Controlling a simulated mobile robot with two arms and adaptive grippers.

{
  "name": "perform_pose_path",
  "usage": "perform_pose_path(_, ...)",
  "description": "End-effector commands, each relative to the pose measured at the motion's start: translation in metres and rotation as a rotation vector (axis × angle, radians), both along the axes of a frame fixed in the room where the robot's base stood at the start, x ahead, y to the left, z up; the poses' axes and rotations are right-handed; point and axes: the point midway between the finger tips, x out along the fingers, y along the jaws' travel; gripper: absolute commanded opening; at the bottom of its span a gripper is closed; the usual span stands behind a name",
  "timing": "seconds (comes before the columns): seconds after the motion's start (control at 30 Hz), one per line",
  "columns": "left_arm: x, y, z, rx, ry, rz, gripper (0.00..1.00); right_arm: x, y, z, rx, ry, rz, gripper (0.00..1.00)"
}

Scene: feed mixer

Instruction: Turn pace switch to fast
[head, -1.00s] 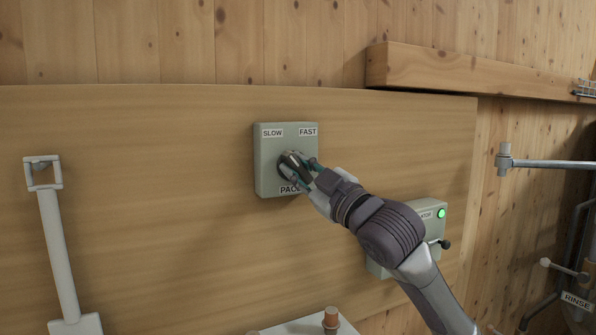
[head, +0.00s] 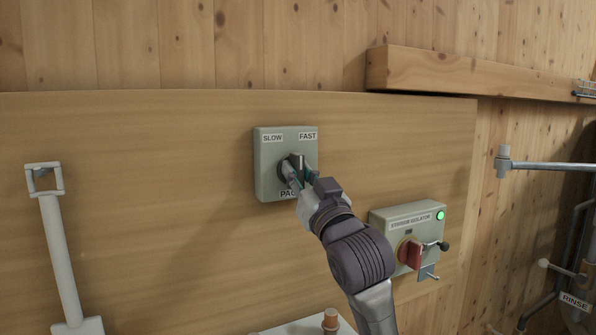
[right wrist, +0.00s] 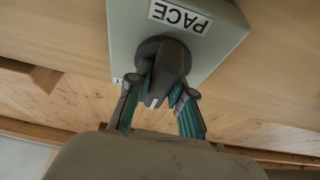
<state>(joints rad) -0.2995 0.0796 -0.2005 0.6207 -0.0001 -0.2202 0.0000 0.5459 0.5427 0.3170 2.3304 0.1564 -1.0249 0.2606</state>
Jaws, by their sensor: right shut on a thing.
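The pace switch is a grey-green box (head: 268,180) on the wooden panel, with SLOW at its upper left, FAST at its upper right and PACE below. Its dark knob (head: 296,160) stands near upright in the head view, its exact angle partly hidden by my fingers. My right gripper (head: 301,174) is shut on the knob. In the right wrist view, the two fingers of my gripper (right wrist: 160,105) sit on either side of the black knob (right wrist: 170,65), which has a white mark near its end. My left gripper is not in view.
A stirrer isolator box (head: 393,217) with a red handle (head: 410,254) and a lit green lamp is at lower right, near my right arm. A wooden beam (head: 470,75) and a pipe (head: 550,165) are at right.

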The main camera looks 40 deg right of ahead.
Motion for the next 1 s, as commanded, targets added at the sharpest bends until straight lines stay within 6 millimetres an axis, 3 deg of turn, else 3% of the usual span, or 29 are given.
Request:
perform_pose_path(0.5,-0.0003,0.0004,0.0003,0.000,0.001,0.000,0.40,0.0009,0.0005,-0.0019,0.019,-0.001,0.002,0.00)
perform_pose_path(0.53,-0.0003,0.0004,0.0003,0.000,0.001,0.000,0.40,0.0009,0.0004,-0.0020,0.019,-0.001,0.002,0.24)
perform_pose_path(0.67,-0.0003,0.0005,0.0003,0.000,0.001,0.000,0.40,0.0006,0.0003,-0.0015,0.018,-0.002,0.001,0.46)
perform_pose_path(1.0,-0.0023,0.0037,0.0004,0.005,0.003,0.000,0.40,0.0002,0.0001,0.0022,0.017,-0.004,0.001,0.46)
